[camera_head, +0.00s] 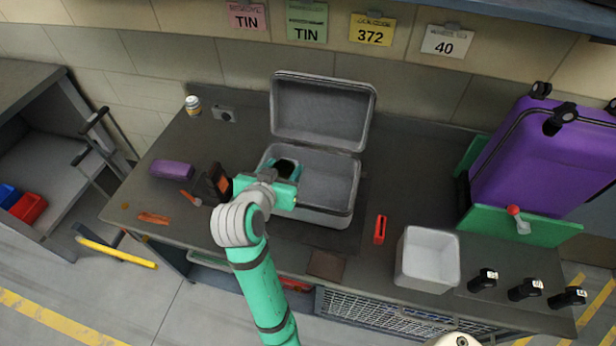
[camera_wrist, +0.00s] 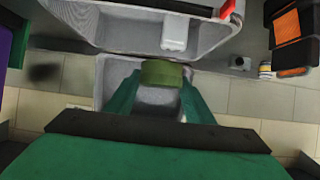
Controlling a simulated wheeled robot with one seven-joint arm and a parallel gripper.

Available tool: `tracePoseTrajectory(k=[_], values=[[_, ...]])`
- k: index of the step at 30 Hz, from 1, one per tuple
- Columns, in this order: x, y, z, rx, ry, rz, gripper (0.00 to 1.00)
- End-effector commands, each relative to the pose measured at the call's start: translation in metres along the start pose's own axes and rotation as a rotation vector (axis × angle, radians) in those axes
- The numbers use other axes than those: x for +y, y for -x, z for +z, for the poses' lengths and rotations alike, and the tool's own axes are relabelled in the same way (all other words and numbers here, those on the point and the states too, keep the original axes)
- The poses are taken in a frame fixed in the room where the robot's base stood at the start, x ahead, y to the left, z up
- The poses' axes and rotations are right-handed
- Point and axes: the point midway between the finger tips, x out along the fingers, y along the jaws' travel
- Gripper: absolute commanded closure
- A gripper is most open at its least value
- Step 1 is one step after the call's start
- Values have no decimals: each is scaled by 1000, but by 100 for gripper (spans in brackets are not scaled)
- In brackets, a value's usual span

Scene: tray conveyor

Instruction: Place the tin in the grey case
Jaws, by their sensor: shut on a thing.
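The grey case (camera_head: 345,190) stands open on the bench, its lid (camera_head: 322,112) raised at the back. It also shows in the wrist view (camera_wrist: 120,28). My gripper (camera_head: 286,166) is over the left part of the case. In the wrist view its two green fingers (camera_wrist: 160,88) are shut on an olive-green tin (camera_wrist: 161,73), one on each side. The tin appears over the case, but its height above the case floor is hard to tell. My gripper mostly hides the tin in the head view. A pale block-like shape (camera_wrist: 175,32) shows inside the case.
A black and orange box (camera_head: 218,184) and a purple case (camera_head: 171,169) lie left of the grey case. A small jar (camera_head: 193,105) stands at the back left. A red object (camera_head: 380,229), a white bin (camera_head: 428,262) and a purple suitcase (camera_head: 545,155) are to the right.

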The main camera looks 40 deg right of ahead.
Motion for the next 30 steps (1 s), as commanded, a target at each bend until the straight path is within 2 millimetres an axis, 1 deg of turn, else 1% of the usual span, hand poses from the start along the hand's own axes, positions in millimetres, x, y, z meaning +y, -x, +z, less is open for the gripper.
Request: tracePoseTrajectory(k=[1,11,12,16,19,26,28,30], values=[[7,-9,1,-2,-1,5,75],[48,-73,1,-1,-2,2,75],[51,-80,7,-4,1,2,75],[61,-102,19,-3,1,1,75],[66,-114,25,-1,-1,0,75],[74,-129,32,-1,0,2,75],[77,-136,38,-2,0,2,75],[76,-141,48,-3,1,1,75]])
